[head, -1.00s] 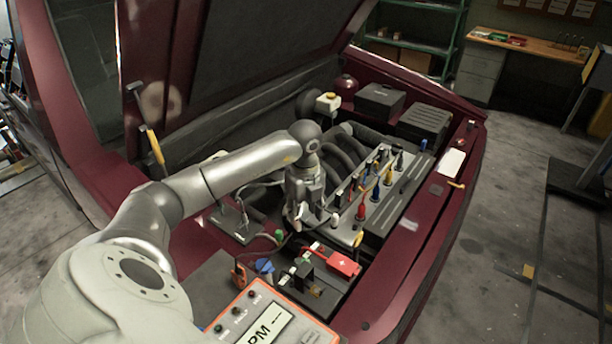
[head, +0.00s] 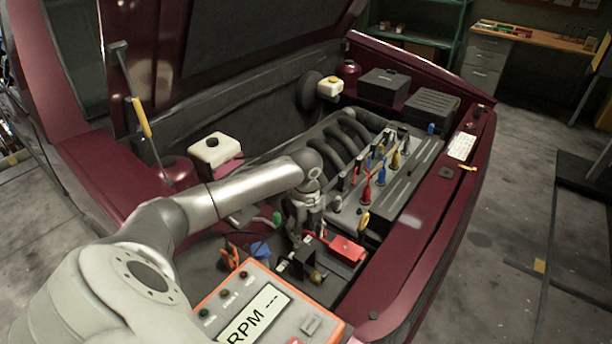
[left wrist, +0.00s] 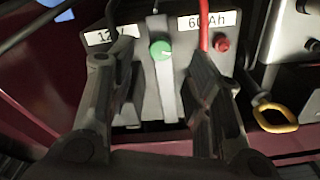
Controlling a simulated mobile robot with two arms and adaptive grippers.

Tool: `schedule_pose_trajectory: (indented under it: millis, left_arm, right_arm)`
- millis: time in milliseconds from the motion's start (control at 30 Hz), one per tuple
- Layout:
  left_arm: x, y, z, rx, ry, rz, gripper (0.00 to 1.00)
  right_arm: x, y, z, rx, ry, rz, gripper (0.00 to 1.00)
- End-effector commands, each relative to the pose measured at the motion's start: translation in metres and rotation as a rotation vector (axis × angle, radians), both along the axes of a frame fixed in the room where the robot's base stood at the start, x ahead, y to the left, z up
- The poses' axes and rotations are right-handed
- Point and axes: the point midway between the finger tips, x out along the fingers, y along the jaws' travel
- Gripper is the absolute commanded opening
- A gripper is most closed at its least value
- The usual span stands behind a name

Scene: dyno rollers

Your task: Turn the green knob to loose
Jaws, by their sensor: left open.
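In the head view my left gripper (head: 303,228) points down over the battery (head: 330,285) at the front of the engine bay, and the knob is hard to make out there. My right gripper is in neither view.
A red cover (head: 347,250) sits on the battery. A red button (left wrist: 222,44) and a yellow ring handle (left wrist: 275,117) lie right of my fingers. The orange RPM meter (head: 260,315) stands in front. Several coloured pieces stand on the engine behind.

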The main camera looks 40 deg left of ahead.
Motion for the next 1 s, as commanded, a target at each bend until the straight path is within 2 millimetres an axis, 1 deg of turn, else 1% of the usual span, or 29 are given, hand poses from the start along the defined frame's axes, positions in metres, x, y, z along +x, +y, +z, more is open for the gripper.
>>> schedule_pose_trajectory:
  millis: [33, 100, 200, 300, 433, 667, 767, 1000]
  left_arm:
    - [0.000, -0.001, -0.009, -0.002, 0.003, 0.001, 0.46]
    - [0.000, -0.001, -0.021, -0.002, 0.001, 0.000, 0.46]
    - [0.000, -0.001, -0.036, -0.002, 0.000, 0.001, 0.46]
    - [0.000, 0.000, -0.045, -0.001, -0.001, 0.000, 0.46]
    - [0.000, 0.000, -0.051, 0.000, -0.001, -0.001, 0.46]
    - [0.000, 0.000, -0.052, 0.000, -0.001, -0.001, 0.46]
    - [0.000, 0.000, -0.052, 0.000, -0.001, -0.001, 0.36]
    - [0.001, 0.000, -0.051, 0.000, -0.002, -0.001, 0.05]
  right_arm:
    - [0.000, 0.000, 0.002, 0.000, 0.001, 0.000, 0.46]
    - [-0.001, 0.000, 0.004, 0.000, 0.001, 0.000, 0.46]
    - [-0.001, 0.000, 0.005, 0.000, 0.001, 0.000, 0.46]
    - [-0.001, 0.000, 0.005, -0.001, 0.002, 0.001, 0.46]
    - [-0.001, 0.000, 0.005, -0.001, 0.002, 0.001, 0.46]
    - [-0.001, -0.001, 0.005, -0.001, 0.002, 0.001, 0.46]
    - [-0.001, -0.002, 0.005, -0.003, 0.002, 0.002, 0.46]
    - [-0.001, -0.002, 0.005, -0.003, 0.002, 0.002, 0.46]
